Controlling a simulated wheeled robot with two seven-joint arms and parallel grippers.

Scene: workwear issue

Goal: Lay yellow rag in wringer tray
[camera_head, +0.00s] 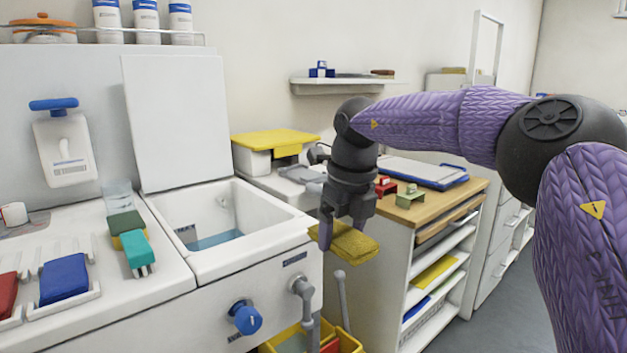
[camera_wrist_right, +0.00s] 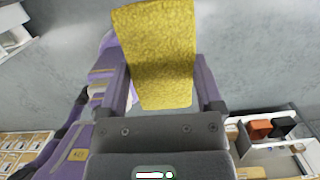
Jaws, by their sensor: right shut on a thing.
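My right gripper (camera_head: 343,222) is shut on the yellow rag (camera_head: 356,243). It holds the rag in the air just right of the sink unit's front corner. In the right wrist view the yellow rag (camera_wrist_right: 155,50) sticks out from between the two fingers of the right gripper (camera_wrist_right: 163,90). I cannot tell for sure which thing is the wringer tray. My left gripper is not in view.
A white sink (camera_head: 270,232) holds blue water. White ribbed holders at left carry a blue cloth (camera_head: 64,277) and a red one (camera_head: 7,293). Grey pipes (camera_head: 303,290) and a blue knob (camera_head: 245,318) stick out in front. A wooden-topped shelf unit (camera_head: 465,197) stands at right.

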